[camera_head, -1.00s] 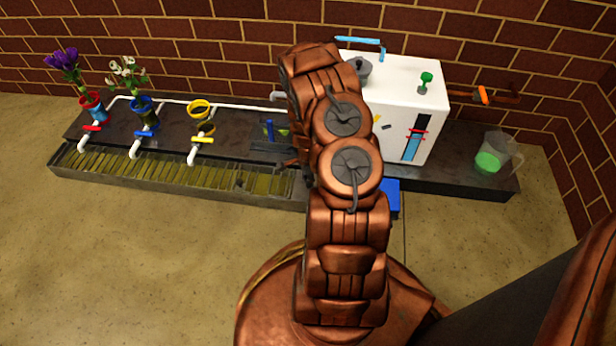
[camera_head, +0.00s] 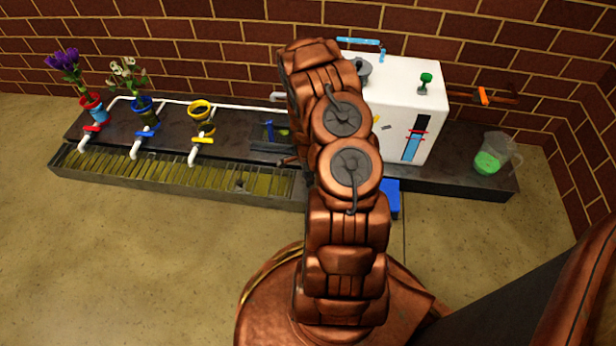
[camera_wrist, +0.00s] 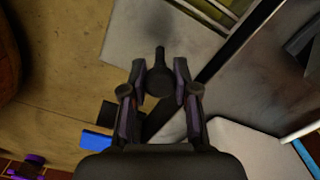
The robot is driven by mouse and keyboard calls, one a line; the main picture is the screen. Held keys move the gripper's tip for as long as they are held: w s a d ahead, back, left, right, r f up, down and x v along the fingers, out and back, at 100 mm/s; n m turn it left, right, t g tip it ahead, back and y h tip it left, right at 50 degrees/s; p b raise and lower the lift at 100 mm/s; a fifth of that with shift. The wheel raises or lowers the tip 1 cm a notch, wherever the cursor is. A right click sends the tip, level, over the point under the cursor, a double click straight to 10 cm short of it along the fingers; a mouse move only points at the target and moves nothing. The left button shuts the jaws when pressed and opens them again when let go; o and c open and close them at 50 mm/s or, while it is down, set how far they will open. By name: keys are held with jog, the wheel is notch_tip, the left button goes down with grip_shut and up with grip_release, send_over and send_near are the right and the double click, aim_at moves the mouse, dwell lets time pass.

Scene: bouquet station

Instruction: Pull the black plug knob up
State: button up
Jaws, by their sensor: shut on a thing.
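The black plug knob (camera_wrist: 160,80) is a dark round piece with a thin stem, seen between my fingers in the wrist view. My gripper (camera_wrist: 160,76) is shut on it, with one finger on each side. Below the knob the view is dark, and I cannot tell how far it is raised.
A white tank (camera_head: 408,95) with a green knob (camera_head: 425,83) stands right of my arm. A jug with green liquid (camera_head: 492,155) is at the far right. Flower pots and taps line the dark bench (camera_head: 75,127) on the left. A blue block (camera_head: 391,199) is in front.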

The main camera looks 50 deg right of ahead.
jog(key=shift+r, duration=0.75)
jog(key=o, duration=0.9)
notch_tip(320, 180, up, 9)
jog(key=p, duration=0.3)
jog(key=shift+p, duration=0.35)
